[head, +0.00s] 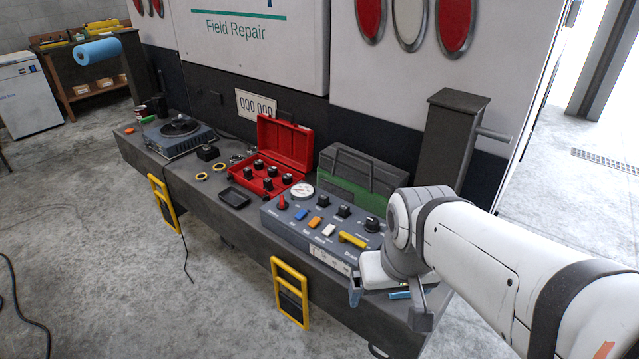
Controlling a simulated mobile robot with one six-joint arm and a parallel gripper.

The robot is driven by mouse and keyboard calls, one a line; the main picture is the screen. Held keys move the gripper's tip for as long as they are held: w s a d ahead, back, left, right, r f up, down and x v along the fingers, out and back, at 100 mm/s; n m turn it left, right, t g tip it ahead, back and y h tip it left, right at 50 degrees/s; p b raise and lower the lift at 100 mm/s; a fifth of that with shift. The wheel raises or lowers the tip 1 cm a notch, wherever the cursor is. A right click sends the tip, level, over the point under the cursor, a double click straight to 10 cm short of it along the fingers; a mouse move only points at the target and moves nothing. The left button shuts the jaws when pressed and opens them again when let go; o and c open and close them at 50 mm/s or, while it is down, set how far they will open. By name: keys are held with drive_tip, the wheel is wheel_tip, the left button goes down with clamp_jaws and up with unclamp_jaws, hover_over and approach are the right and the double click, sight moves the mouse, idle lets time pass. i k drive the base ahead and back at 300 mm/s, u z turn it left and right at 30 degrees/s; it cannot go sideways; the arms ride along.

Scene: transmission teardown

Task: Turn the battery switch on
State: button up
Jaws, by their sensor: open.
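A blue-grey control panel (305,243) sits on the bench in the head view. It carries a red pointer knob (282,203), several black knobs (344,211), blue, orange and white rocker switches (315,222), a yellow handle (353,240) and a round white gauge (301,190). The labels are too small to read, so I cannot tell which control is the battery switch. My gripper (388,298) is open and apparently empty, at the panel's right front end. My arm hides that end of the panel, and I cannot tell if the gripper touches it.
A dark post (452,140) rises at right. A turntable-like device (180,130) sits at far left. Yellow-framed brackets (290,290) hang on the bench front.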

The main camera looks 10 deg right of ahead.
sight(282, 205)
drive_tip(key=z, duration=0.1)
drive_tip(key=k, duration=0.45)
drive_tip(key=u, duration=0.5)
drive_tip(key=i, duration=1.5)
drive_tip(key=z, duration=0.1)
